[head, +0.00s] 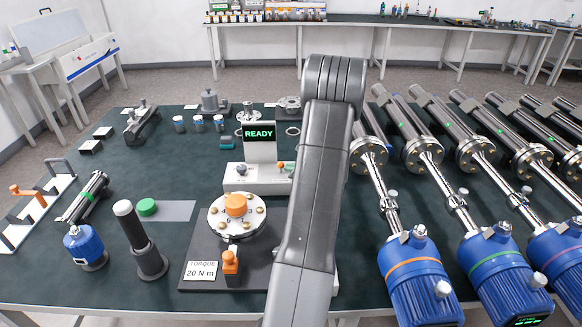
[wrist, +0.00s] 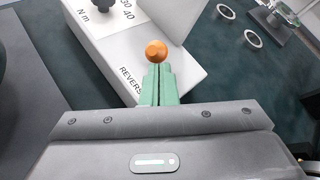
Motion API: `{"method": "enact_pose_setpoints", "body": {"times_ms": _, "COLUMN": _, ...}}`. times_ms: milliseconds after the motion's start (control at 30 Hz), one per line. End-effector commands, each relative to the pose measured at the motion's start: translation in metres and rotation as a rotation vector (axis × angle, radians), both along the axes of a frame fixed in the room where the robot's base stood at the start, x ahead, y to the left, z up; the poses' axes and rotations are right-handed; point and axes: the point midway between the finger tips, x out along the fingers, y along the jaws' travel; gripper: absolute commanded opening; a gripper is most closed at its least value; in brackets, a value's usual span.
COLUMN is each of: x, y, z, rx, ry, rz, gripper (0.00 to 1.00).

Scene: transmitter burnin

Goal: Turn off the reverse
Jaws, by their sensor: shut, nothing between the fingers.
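The reverse switch is a small lever with an orange ball (wrist: 156,51) on a white console (wrist: 110,48), beside printed lettering reading "REVERS", the rest cut off. In the head view the orange ball (head: 281,166) shows at the right of the console (head: 240,183), just left of my arm. My gripper (wrist: 157,72) has green fingers that are together and empty. In the wrist view their tips lie just below the ball and overlap the lever's stem; I cannot tell whether they touch it. In the head view my arm hides the gripper.
A screen (head: 258,134) reading "READY" stands on the console. Blue-ended transmitters (head: 415,270) fill the table's right side. Two rings (wrist: 252,38) lie behind the console.

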Motion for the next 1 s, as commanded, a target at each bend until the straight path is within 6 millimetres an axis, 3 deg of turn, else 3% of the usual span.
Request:
{"method": "enact_pose_setpoints", "body": {"times_ms": 567, "x": 0.013, "y": 0.001, "z": 0.014, "rx": -0.001, "ry": 0.185, "rz": 0.001, "gripper": 0.0}}
{"method": "enact_pose_setpoints", "body": {"times_ms": 867, "x": 0.026, "y": 0.0, "z": 0.018, "rx": 0.0, "ry": 0.18, "rz": 0.0, "gripper": 0.0}}
{"method": "enact_pose_setpoints", "body": {"times_ms": 1000, "x": 0.032, "y": 0.001, "z": 0.021, "rx": -0.003, "ry": 0.273, "rz": 0.003, "gripper": 0.0}}
